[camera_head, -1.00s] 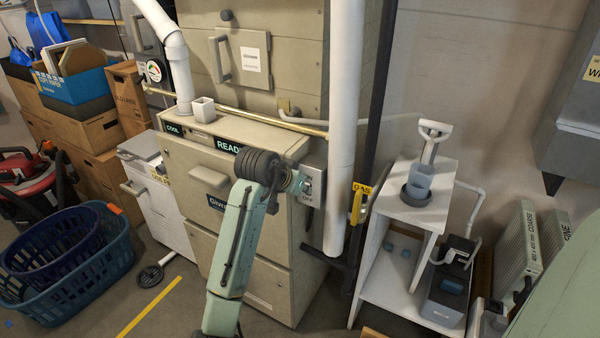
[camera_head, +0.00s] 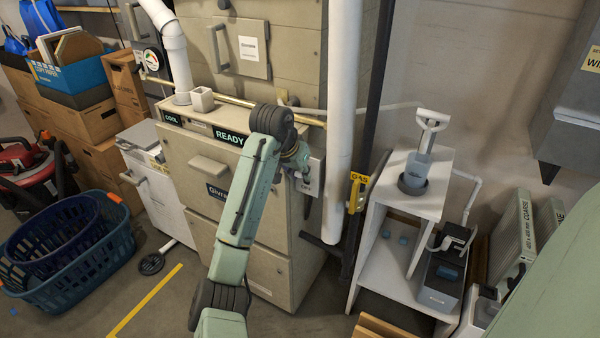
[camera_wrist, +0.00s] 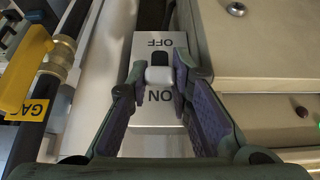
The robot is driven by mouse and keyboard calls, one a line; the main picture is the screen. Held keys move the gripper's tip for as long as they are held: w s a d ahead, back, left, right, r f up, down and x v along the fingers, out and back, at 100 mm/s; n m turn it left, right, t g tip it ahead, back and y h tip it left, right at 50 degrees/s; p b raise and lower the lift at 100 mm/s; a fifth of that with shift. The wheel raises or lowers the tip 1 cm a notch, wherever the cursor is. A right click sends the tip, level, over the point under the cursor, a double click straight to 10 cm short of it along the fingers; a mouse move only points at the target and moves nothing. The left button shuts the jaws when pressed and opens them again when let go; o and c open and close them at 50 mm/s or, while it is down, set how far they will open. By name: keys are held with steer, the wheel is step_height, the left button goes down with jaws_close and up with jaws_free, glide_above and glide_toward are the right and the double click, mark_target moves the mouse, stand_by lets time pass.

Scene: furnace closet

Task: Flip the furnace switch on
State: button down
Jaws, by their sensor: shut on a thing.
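The furnace switch (camera_wrist: 146,129) is a light metal plate on the side of the beige furnace (camera_head: 227,160). In the wrist view it appears upside down, with OFF at the top and ON at the bottom. Its pale toggle (camera_wrist: 158,75) sits near the ON lettering, with dark slot showing on the OFF side. My gripper (camera_wrist: 159,68) is shut on the toggle, one finger at each side. In the head view my gripper (camera_head: 301,168) is at the switch plate (camera_head: 315,176) and partly hides it; the toggle cannot be made out there.
A white vertical pipe (camera_head: 341,120) and a yellow gas handle (camera_head: 356,192) stand close right of the switch. A white stand (camera_head: 428,200) is farther right. Laundry baskets (camera_head: 75,250) lie on the floor at left. A READY sign (camera_head: 229,137) is on the furnace.

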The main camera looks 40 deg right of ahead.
steer(key=c, duration=1.7)
jaws_free()
steer(key=shift+r, duration=0.1)
steer(key=v, duration=1.1)
steer(key=shift+s+a+r, duration=0.15)
steer(key=shift+a+r, duration=0.05)
steer(key=shift+r, duration=0.1)
